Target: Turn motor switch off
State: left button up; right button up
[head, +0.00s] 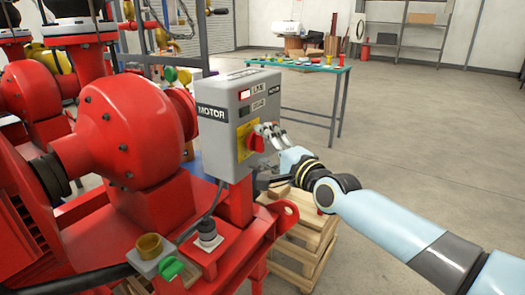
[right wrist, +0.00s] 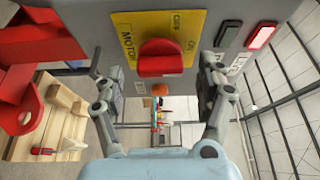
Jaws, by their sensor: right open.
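The grey motor control box (head: 213,140) stands in the middle of the head view, marked MOTOR on its side. Its red rotary switch (head: 256,143) sits on a yellow plate (head: 244,131). In the right wrist view the red switch (right wrist: 160,62) is near the top centre, on the yellow plate (right wrist: 140,25) with OFF and ON lettering. A red indicator (right wrist: 262,37) is lit beside a dark green one (right wrist: 229,34). My right gripper (head: 270,134) is open in front of the switch; its fingers (right wrist: 162,80) are spread to either side of it, holding nothing. My left gripper is out of view.
Red pumps and pipework (head: 130,125) fill the left. A brass cup (head: 149,246) and green-handled valve (head: 171,267) are at the lower front. A wooden pallet stack (head: 305,245) stands below my right arm. A green table (head: 300,85) is behind; the floor at right is clear.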

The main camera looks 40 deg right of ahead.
jog(key=shift+w, duration=0.8)
